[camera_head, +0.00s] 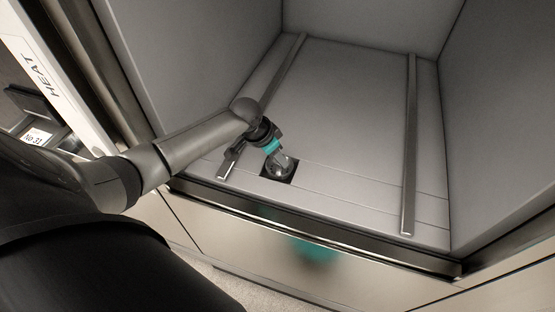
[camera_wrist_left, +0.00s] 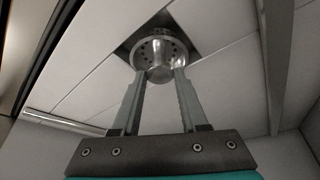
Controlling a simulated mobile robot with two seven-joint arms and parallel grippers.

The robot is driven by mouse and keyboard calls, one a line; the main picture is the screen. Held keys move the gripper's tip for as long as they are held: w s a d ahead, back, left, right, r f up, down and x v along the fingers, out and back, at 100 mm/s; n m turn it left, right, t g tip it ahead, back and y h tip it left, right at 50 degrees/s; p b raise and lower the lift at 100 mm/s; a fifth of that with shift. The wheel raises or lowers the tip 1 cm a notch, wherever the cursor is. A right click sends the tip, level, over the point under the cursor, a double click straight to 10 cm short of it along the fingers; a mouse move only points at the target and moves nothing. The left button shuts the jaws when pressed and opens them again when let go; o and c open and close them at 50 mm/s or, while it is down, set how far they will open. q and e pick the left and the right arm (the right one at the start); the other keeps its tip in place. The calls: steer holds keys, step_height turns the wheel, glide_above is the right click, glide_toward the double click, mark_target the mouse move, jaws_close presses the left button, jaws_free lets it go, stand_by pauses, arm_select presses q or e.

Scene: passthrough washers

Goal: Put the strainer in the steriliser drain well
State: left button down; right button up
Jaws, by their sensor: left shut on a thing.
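The strainer (camera_head: 279,166) is a small round metal cup with holes in its rim. It also shows in the left wrist view (camera_wrist_left: 160,55), between my fingertips. My left gripper (camera_head: 278,157) is shut on it, and its two fingers (camera_wrist_left: 158,76) pinch the cup from both sides. The drain well (camera_head: 291,177) is a dark square opening in the steriliser floor near its front edge. The strainer lies over this opening in both views; I cannot tell how deep it sits. The strainer covers part of the well. My right gripper is not in view.
The steriliser chamber has a grey floor (camera_head: 345,110) with two raised rails, a left one (camera_head: 285,72) and a right one (camera_head: 410,140). Grey walls enclose the sides and back. A dark front sill (camera_head: 330,238) runs below the well. The floor between the rails is otherwise clear.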

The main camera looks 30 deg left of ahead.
arm_select(q)
steer(key=shift+f, duration=0.65)
steer(key=shift+c, duration=2.2)
jaws_free()
steer(key=shift+f, duration=0.1)
steer(key=p+v, duration=0.3)
steer(key=v, duration=0.9)
